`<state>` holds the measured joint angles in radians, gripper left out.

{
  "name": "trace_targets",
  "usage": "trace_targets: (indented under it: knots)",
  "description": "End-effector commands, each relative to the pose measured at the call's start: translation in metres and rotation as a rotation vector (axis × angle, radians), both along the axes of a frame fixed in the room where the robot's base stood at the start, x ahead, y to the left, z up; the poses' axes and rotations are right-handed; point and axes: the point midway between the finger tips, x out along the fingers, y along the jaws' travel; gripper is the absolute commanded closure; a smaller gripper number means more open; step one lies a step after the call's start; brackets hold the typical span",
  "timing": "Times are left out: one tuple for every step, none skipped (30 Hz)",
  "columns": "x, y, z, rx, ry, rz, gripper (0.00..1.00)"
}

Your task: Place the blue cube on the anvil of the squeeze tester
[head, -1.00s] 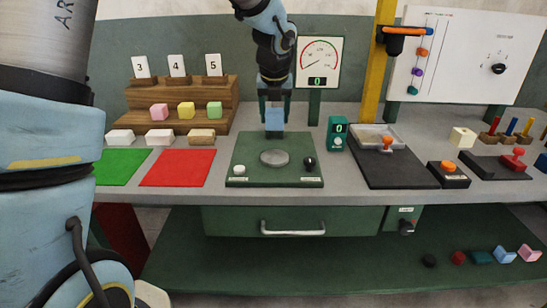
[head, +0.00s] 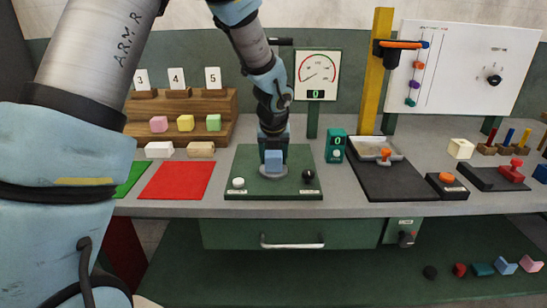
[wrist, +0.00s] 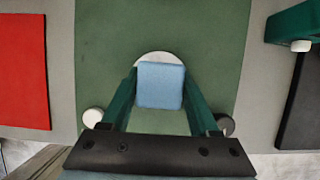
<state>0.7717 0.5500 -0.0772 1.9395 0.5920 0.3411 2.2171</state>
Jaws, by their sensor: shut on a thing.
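The blue cube (head: 273,160) is between the fingers of my gripper (head: 273,150), which is shut on it. In the wrist view the cube (wrist: 160,86) sits between the two green fingers of my gripper (wrist: 160,92). The squeeze tester has a green base (head: 248,160), a gauge (head: 318,70) behind it, and a round grey anvil (head: 281,172). The cube is in front of most of the anvil; in the wrist view the anvil's rim (wrist: 160,56) shows past its far edge. I cannot tell whether the cube touches the anvil.
A white knob (head: 238,183) and a black knob (head: 309,174) stand on the base beside the anvil. A red mat (head: 176,181) lies left. A small green counter box (head: 335,146) and a black board (head: 385,181) are right. A stepped wooden rack (head: 195,110) stands at the back left.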

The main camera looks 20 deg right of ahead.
Motion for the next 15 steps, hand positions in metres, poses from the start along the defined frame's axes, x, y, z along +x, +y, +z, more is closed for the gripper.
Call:
trace_targets:
  knots:
    - [-0.0001,0.0001,-0.0025,0.000,0.001,0.000,0.91]
    - [0.0000,0.0000,-0.0021,0.000,0.000,0.000,0.36]
    - [-0.0001,0.0000,-0.0017,0.000,0.000,0.000,0.32]
    - [-0.0001,0.0000,-0.0017,0.000,0.000,0.000,0.28]
    - [-0.0001,0.0000,-0.0017,0.000,0.001,0.000,0.25]
    - [-0.0001,0.0000,-0.0017,0.000,0.001,0.000,0.21]
    - [-0.0001,0.0000,-0.0017,0.000,0.001,0.000,0.17]
    - [-0.0001,0.0000,-0.0017,0.000,0.001,0.000,0.14]
    - [-0.0001,0.0000,-0.0016,0.000,0.001,0.000,0.09]
    - [-0.0001,0.0000,-0.0016,0.000,0.001,0.000,0.09]
    - [-0.0001,0.0000,-0.0016,0.000,0.000,0.000,0.09]
    - [-0.0001,0.0000,-0.0016,0.000,0.001,0.000,0.09]
    - [-0.0001,0.0000,-0.0016,0.000,0.000,0.000,0.09]
    - [-0.0001,0.0000,-0.0016,0.000,0.000,0.000,0.09]
    - [-0.0001,0.0000,-0.0014,0.000,0.000,0.000,0.09]
